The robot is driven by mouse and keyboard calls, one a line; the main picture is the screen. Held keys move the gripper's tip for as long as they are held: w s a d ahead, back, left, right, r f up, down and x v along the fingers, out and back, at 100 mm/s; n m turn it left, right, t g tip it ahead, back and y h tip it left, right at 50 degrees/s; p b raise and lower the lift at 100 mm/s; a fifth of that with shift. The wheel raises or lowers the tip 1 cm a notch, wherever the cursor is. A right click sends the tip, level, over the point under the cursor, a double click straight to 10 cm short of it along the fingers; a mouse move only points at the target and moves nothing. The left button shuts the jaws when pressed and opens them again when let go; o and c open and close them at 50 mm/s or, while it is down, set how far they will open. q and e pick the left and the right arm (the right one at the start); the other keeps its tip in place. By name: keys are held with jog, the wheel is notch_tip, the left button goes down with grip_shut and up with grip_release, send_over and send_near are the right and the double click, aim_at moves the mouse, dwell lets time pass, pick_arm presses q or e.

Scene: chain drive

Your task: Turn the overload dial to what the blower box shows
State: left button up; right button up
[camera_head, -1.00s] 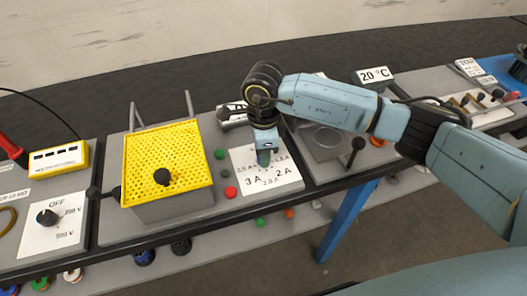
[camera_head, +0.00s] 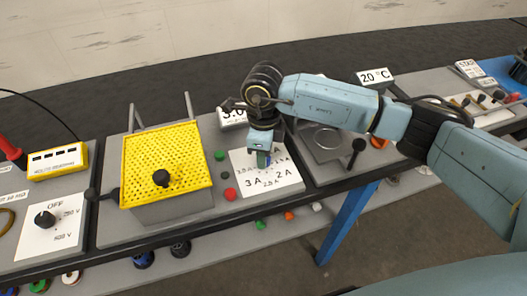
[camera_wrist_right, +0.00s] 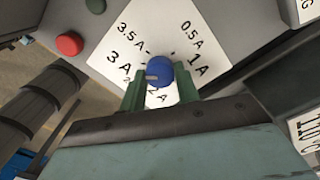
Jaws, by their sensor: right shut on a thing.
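The overload dial is a blue knob (camera_wrist_right: 159,70) on a white scale plate (camera_head: 283,181) marked in amperes. In the right wrist view, a pale mark on the knob's lower left faces roughly toward the 3 A label. My right gripper (camera_head: 263,160) is shut on the knob from above; its green fingers (camera_wrist_right: 160,88) sit on either side of it. A white card (camera_head: 233,118) behind my wrist reads "3.0", the rest hidden by the wrist. I cannot tell whether it belongs to the blower box. My left gripper is not in view.
A yellow perforated cover (camera_head: 166,165) with a black knob stands left of the plate. A red button (camera_head: 230,194) and a green button (camera_head: 220,155) lie between them. A black-knobbed lever (camera_head: 358,146) and a "20 °C" card (camera_head: 375,76) are to the right.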

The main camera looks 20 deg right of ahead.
jog(key=o, duration=1)
jog(key=shift+c, duration=0.2)
jog(key=shift+r, duration=0.1)
notch_tip(320, 180, up, 13)
jog(key=shift+r, duration=0.15)
